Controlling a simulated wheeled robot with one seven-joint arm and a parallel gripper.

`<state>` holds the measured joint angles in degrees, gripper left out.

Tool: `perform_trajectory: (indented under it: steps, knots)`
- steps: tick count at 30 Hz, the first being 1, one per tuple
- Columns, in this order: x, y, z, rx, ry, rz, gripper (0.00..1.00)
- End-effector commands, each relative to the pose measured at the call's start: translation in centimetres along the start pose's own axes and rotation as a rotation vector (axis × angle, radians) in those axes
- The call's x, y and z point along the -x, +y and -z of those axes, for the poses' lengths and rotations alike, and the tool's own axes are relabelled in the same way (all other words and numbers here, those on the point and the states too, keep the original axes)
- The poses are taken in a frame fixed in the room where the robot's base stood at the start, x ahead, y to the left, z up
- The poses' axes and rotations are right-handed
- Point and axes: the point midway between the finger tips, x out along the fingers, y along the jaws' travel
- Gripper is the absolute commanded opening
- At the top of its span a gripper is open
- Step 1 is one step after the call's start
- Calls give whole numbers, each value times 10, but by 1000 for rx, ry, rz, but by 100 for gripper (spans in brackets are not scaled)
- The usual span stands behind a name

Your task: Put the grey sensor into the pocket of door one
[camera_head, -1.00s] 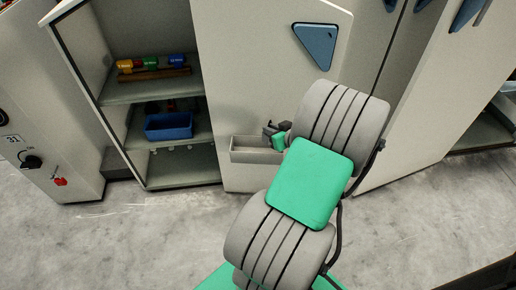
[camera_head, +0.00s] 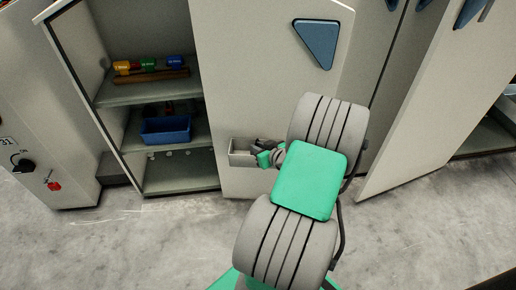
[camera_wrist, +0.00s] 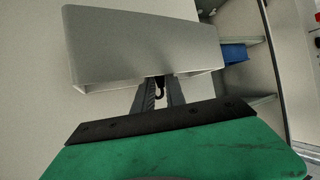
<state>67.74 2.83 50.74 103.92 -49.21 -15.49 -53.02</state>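The grey pocket (camera_head: 241,158) is a shallow open box on the pale cabinet door (camera_head: 262,85) with the blue triangular handle. In the wrist view its plain wall (camera_wrist: 140,45) fills the upper part. My gripper (camera_head: 262,146) is at the right part of the pocket, by its opening. In the wrist view the two dark fingers (camera_wrist: 158,84) reach to the pocket's rim, and their tips are hidden behind its wall. A small black hooked piece shows between the fingers. I cannot make out the grey sensor's body, nor whether the fingers grip anything.
Left of the door, an open cabinet holds coloured items (camera_head: 148,63) on a shelf and a blue bin (camera_head: 166,130) below. Another open door (camera_head: 418,110) stands to the right. Bare concrete floor (camera_head: 130,240) lies in front.

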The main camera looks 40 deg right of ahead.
Motion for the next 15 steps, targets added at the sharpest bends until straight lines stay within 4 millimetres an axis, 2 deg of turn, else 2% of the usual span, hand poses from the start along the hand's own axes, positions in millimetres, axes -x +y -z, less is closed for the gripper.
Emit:
perform_trajectory:
  steps: [1,6,15]
  knots:
    - [0,0,0,0,0,0,21]
    - [0,0,1,0,0,0,34]
    - [3,0,5,0,0,0,34]
